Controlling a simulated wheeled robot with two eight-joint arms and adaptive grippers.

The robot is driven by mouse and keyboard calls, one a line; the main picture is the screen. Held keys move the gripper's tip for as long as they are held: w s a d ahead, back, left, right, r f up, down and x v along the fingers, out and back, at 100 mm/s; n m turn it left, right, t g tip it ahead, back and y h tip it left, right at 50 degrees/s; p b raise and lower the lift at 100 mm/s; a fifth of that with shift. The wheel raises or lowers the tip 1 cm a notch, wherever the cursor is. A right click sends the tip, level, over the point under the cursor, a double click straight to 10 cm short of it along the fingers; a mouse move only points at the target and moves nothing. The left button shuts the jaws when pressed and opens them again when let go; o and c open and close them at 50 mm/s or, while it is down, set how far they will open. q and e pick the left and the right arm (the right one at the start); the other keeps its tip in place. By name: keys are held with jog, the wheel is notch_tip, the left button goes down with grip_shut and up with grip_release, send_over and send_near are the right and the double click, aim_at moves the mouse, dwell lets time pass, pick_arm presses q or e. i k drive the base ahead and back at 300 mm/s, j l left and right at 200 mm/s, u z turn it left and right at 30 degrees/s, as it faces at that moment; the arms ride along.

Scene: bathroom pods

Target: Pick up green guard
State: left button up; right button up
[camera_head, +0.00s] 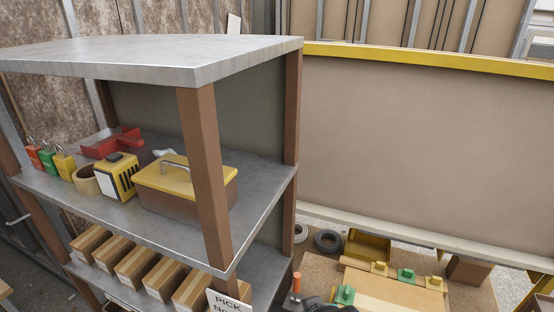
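Two small green pieces are in view at the lower right. One green piece (344,294) is at the near left edge of a light wooden board (385,290). The other green piece (405,275) is at the board's far edge, between yellow pieces (379,267) of similar shape. I cannot tell which of them is the green guard. A green padlock (48,160) stands on the shelf at the left, between a red and a yellow one. Neither gripper is clearly in view. A dark shape at the bottom edge below the near green piece is too cut off to identify.
A metal shelf rack (150,58) with brown posts fills the left. It holds a yellow-lidded toolbox (185,185), a tape roll (86,179) and, lower, several cartons (135,265). A yellow bin (368,247) and black ring (328,241) lie behind the board. A yellow-topped panel (420,150) stands behind.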

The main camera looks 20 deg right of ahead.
aim_at(406, 275)
jog(key=k+l+z, duration=0.2)
jog(key=z, duration=0.25)
jog(key=k+l+z, duration=0.15)
jog(key=z, duration=0.25)
jog(key=l+z, duration=0.45)
jog(key=k, duration=0.05)
